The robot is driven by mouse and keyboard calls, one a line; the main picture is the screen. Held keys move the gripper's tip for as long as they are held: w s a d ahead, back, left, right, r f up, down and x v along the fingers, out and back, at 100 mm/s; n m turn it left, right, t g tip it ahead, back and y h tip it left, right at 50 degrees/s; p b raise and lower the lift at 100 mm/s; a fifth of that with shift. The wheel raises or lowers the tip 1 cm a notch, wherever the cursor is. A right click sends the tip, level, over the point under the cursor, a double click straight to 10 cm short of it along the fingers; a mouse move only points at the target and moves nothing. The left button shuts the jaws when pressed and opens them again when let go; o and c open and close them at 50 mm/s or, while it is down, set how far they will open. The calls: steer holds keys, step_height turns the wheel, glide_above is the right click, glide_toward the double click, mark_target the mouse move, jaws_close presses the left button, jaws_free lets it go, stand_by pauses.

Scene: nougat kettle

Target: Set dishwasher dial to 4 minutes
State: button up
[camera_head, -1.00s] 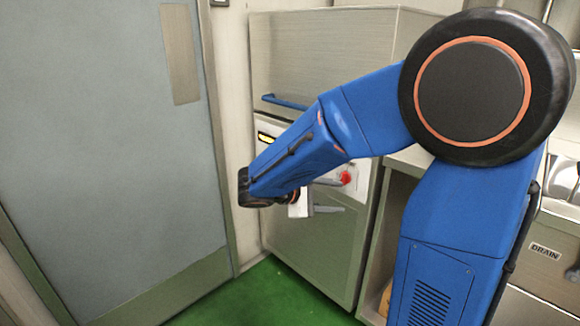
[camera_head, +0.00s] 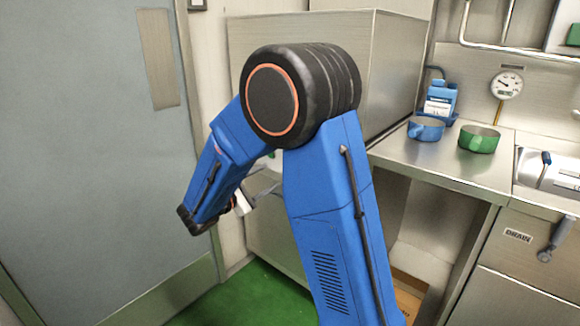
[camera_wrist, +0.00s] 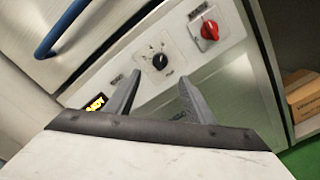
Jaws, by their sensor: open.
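The dishwasher (camera_head: 300,50) is a steel cabinet behind my arm; its control panel is mostly hidden there. In the wrist view its panel (camera_wrist: 134,75) shows a black dial (camera_wrist: 160,61) on a white plate with markings too small to read. A red knob (camera_wrist: 209,30) sits to its upper right. My gripper (camera_wrist: 157,82) is open and empty, its two grey fingers pointing at the panel on either side below the black dial. Whether they touch the panel I cannot tell. In the head view my gripper (camera_head: 244,202) is partly hidden by my arm.
A blue handle bar (camera_wrist: 62,28) crosses the dishwasher's front above the panel. A yellow-lit display (camera_wrist: 95,102) is left of the fingers. A counter (camera_head: 440,168) with a blue pot (camera_head: 426,128) and a green pot (camera_head: 479,139) stands right. A grey door (camera_head: 90,160) is at left.

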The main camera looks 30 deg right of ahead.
steer(key=x, duration=1.3)
steer(key=shift+s, duration=0.15)
steer(key=shift+c, duration=0.3)
steer(key=c, duration=1)
